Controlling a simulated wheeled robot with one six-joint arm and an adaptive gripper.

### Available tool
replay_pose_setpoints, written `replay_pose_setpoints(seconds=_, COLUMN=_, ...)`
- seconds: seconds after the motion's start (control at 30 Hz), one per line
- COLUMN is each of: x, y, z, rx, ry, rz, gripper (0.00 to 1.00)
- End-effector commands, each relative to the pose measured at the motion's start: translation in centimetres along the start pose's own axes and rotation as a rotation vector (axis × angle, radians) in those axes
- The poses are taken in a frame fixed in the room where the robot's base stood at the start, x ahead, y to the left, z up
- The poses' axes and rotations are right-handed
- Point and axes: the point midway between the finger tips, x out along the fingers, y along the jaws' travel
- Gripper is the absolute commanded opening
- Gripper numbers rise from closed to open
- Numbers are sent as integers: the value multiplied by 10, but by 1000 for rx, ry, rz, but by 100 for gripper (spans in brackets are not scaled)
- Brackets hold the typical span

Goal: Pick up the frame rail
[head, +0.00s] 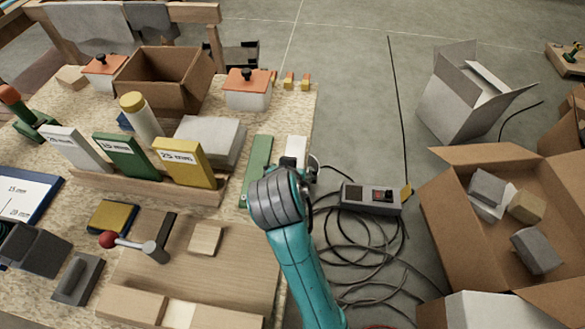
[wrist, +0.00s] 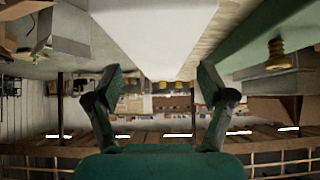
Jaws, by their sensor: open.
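My gripper (wrist: 160,74) is open in the wrist view, its two dark green fingers well apart with nothing held between them. A long white bar (wrist: 155,30) reaches down from the top of that view, its end just above and between the fingertips. In the head view a white piece (head: 296,148) shows at the table's right edge, partly hidden by my wrist. A green bar (head: 258,165) lies to its left; a green length with a brass knob (wrist: 277,48) is at the right in the wrist view. I cannot tell for certain which piece is the frame rail.
A wooden rack with white, green and yellow boxes (head: 182,162) stands left of my arm. A wooden board (head: 230,270) with a red-knobbed lever lies in front. A grey power box (head: 370,198) with coiled cables and open cartons (head: 450,210) are on the floor to the right.

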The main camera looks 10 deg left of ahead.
Motion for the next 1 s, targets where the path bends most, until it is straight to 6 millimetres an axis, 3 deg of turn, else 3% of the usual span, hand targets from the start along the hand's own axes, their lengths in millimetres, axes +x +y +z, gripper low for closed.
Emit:
replay_pose_setpoints(seconds=0.1, x=11, y=0, z=0, rx=0, ry=-1, rz=1, gripper=81)
replay_pose_setpoints(seconds=0.37, x=14, y=0, z=0, rx=0, ry=0, rz=0, gripper=81)
replay_pose_setpoints(seconds=0.67, x=14, y=0, z=0, rx=0, ry=0, rz=0, gripper=14)
replay_pose_setpoints(seconds=1.0, x=9, y=0, z=-5, rx=1, ry=3, rz=-1, gripper=13)
